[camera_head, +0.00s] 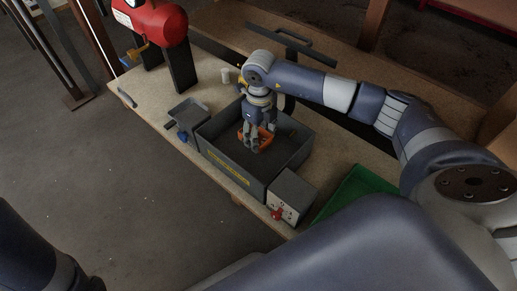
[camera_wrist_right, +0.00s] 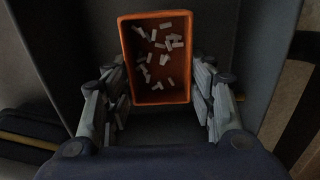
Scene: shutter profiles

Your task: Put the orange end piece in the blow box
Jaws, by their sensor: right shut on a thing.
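An orange open-topped box (camera_wrist_right: 182,94) holds several small white pieces (camera_wrist_right: 158,50), seen in the right wrist view. I take it for the orange end piece container; I see no separate orange piece. My right gripper (camera_head: 252,143) is shut on this box, a finger on each side. In the head view the orange box (camera_head: 265,137) is inside the outline of the large dark grey blow box (camera_head: 232,170), which has a yellow label on its front. Whether it touches the blow box's floor I cannot tell. My left gripper is out of view.
A small grey unit with a red knob (camera_head: 278,213) stands at the blow box's right front corner, beside a green tray (camera_head: 350,190). A small grey tray (camera_head: 187,108) is to the left. A red machine (camera_head: 155,22) stands at the back left of the wooden bench (camera_head: 140,82).

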